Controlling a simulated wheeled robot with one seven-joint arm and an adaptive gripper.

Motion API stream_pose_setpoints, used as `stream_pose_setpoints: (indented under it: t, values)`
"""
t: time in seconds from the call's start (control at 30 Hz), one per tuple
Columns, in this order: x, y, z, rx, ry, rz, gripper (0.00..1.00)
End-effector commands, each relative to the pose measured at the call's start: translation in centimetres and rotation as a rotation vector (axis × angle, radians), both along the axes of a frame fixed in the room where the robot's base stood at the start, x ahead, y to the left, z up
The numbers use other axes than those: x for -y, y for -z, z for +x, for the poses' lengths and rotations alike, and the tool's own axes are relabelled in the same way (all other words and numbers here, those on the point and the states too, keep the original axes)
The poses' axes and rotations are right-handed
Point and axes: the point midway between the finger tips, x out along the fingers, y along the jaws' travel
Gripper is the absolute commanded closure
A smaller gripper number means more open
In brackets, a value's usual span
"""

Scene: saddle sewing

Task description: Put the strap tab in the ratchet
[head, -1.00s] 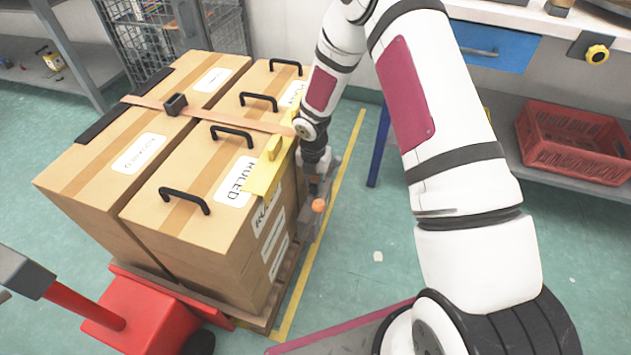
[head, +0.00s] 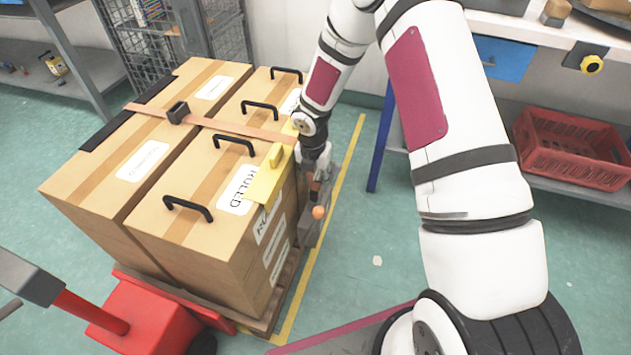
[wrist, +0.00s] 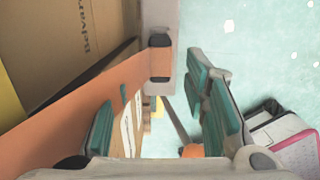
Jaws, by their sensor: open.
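The orange-brown strap (head: 235,128) runs across the carton tops, through a dark buckle (head: 178,111), towards the right side. In the wrist view the strap (wrist: 75,112) slants up to a grey slotted part (wrist: 162,25), where a short orange end (wrist: 160,62) shows; I take this for the tab at the ratchet, but cannot tell how far it is inserted. My gripper (head: 316,182) is low beside the cartons' right side. In the wrist view my gripper (wrist: 160,112) has its teal pads well apart, with nothing clearly between them. An orange knob (wrist: 190,151) shows below.
A yellow corner guard (head: 266,182) lies on the near carton's right edge. Black handles (head: 188,207) stand up from the cartons. A red pallet jack (head: 140,318) is at front left. A red crate (head: 570,150) sits on the right shelf.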

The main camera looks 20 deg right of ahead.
Motion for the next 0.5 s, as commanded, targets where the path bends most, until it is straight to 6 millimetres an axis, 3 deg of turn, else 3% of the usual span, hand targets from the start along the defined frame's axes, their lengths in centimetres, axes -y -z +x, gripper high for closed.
stream_pose_setpoints:
  t: [0.03,0.2,0.5]
  values:
    - [0.0,-1.6,-0.1,0.001,0.001,0.0,0.59]
    - [-0.3,-4.8,-0.4,0.001,0.001,0.0,0.59]
    - [-0.5,-7.3,-0.8,-0.001,0.001,-0.001,0.59]
